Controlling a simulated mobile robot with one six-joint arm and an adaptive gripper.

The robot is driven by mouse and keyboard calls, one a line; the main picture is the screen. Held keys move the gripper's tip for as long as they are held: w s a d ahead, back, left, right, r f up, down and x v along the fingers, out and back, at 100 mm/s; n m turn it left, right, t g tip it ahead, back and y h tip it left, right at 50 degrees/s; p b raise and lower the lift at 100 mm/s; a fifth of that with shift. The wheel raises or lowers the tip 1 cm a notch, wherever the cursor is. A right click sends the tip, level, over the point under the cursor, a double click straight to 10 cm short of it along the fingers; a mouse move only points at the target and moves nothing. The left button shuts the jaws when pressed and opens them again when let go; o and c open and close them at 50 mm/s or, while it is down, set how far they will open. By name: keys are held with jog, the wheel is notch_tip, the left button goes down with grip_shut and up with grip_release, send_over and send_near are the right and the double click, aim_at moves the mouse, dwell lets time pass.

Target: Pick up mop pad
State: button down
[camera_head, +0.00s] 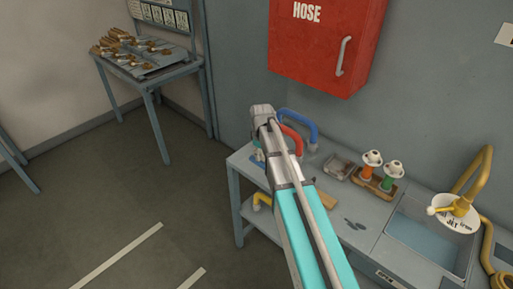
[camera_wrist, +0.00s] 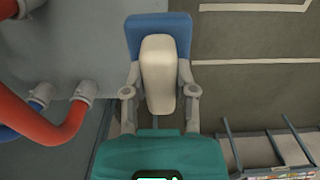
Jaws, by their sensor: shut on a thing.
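The mop pad appears to be the blue piece (camera_wrist: 144,28) with a cream, rounded block (camera_wrist: 158,72) on it in the wrist view. My gripper (camera_wrist: 160,92) has one finger on each side of the cream block and is shut on it. The blue part extends beyond the fingertips. In the head view, my gripper (camera_head: 262,145) is small and partly hidden by my arm, near the left end of the bench. A bit of blue shows below it, but the pad is not clear there.
The grey bench (camera_head: 243,170) holds red (camera_head: 292,137) and blue (camera_head: 312,126) curved pipes, a small tray (camera_head: 338,168), orange and green bottles (camera_head: 390,174), and a sink (camera_head: 425,240). A red hose cabinet (camera_head: 325,45) hangs above. A side table (camera_head: 150,75) stands back left. Floor between is clear.

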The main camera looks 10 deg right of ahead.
aim_at(264, 166)
jog(key=shift+s+d+r+p, duration=0.1)
jog(key=shift+s+r+p, duration=0.2)
jog(key=shift+s, duration=0.5)
jog(key=shift+s+r+p, duration=0.2)
jog(key=shift+s+r, duration=0.2)
jog(key=shift+s, duration=0.4)
jog(key=shift+s+d+r+p, duration=0.1)
jog(key=shift+s+r+p, duration=0.2)
jog(key=shift+s, duration=0.5)
jog(key=c, duration=1)
grip_release()
grip_shut()
